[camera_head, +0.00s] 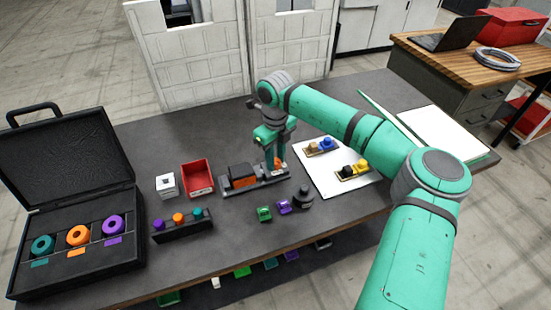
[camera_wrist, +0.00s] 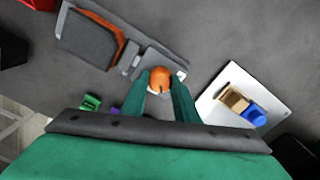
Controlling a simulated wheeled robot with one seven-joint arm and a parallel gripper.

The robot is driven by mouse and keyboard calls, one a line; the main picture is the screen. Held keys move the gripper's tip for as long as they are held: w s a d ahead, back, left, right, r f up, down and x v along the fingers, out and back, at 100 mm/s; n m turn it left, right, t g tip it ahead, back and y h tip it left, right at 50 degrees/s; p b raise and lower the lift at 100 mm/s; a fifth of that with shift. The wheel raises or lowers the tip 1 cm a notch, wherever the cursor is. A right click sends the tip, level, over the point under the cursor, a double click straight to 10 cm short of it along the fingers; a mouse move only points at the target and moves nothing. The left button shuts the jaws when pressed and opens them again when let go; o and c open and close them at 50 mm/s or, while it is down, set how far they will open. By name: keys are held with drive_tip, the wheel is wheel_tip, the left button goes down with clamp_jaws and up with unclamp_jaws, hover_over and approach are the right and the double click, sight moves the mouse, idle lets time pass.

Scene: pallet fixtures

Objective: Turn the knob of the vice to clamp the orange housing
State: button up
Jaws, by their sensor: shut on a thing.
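The vice (camera_head: 262,180) lies on the dark table, and its grey base also shows in the wrist view (camera_wrist: 165,57). The orange housing (camera_head: 243,181) sits at the left part of the vice, largely covered by a dark block; its orange edge shows in the wrist view (camera_wrist: 127,57). The orange knob (camera_wrist: 160,77) is at the vice's right end. My gripper (camera_wrist: 165,88) is shut on the knob, with one green finger on each side of it. In the head view my gripper (camera_head: 275,158) comes down over the knob and partly hides it.
A red bin (camera_head: 197,176), a white block (camera_head: 166,185) and a rack of coloured knobs (camera_head: 182,226) stand left of the vice. Small green (camera_head: 264,213) and purple (camera_head: 283,207) parts and a dark round piece (camera_head: 303,197) lie in front. A white board (camera_head: 319,178) with parts lies right.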

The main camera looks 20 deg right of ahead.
drive_tip(key=n, duration=0.5)
drive_tip(key=shift+n, duration=2.5)
drive_tip(key=shift+a, duration=0.1)
drive_tip(key=o, duration=1.1)
drive_tip(key=shift+c, duration=0.2)
drive_tip(key=shift+r, duration=0.15)
wheel_tip(320, 180, up, 11)
drive_tip(key=shift+f, duration=0.2)
